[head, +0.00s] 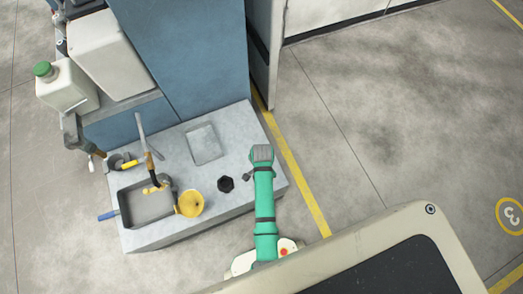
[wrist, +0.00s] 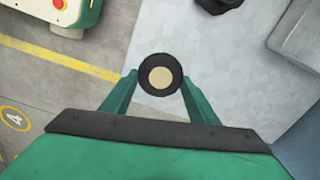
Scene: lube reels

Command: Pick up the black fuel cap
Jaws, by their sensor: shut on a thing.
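My gripper (wrist: 160,82) is shut on a small round black piece with a tan disc in its middle (wrist: 160,76). In the head view, a small dark shape (head: 247,177) shows beside my gripper (head: 254,175), above the right part of the bench. A larger black, many-sided cap-like piece (head: 226,183) sits on the bench to its left. It shows cut off at the top edge of the wrist view (wrist: 218,3), apart from my gripper. I cannot tell for certain which black piece is the fuel cap.
The grey bench (head: 180,140) bears a flat grey pad (head: 205,144), a dark tray (head: 150,207) and a yellow funnel-like piece (head: 190,204). A white jug with a green cap (head: 68,88) stands at upper left. A blue cabinet (head: 195,60) rises behind. The right floor is clear.

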